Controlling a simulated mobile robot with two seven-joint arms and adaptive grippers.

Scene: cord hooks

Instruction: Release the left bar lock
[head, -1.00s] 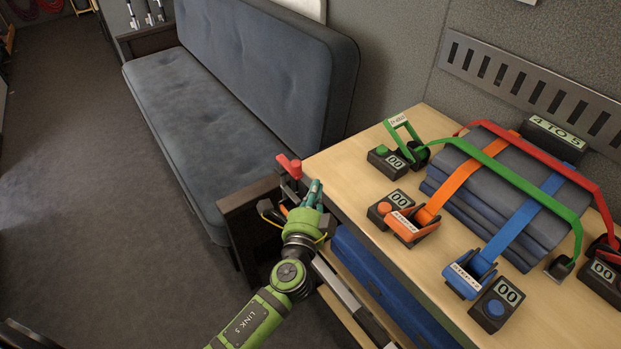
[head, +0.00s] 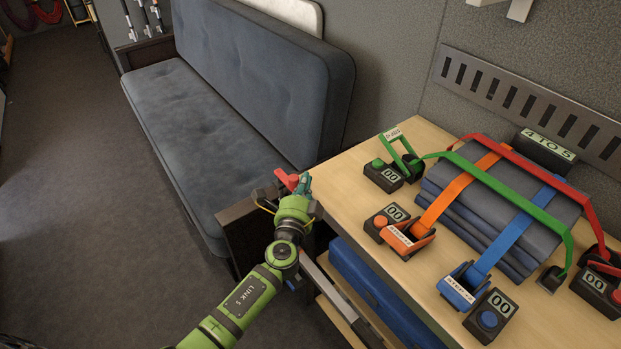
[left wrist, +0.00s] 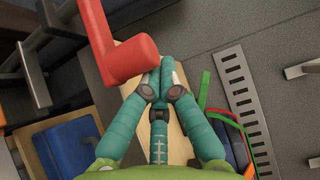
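A red lever (head: 285,179) stands at the end of the sofa, by the left corner of the table. In the left wrist view the lever (left wrist: 128,60) is large, with its thick end just left of my fingertips. My left gripper (head: 304,185) is just right of the lever in the head view. In the left wrist view its teal fingers (left wrist: 160,82) are closed together, with nothing seen between them. The lever's end overlaps the left finger in that view; I cannot tell whether they touch. My right gripper is not in view.
The wooden table (head: 345,178) holds folded grey cloth (head: 500,190) under coloured straps with buckles and counters. A grey bar (head: 340,298) runs along the table's near side, by a blue bin (head: 365,285). The sofa (head: 215,130) stands behind. The floor at left is clear.

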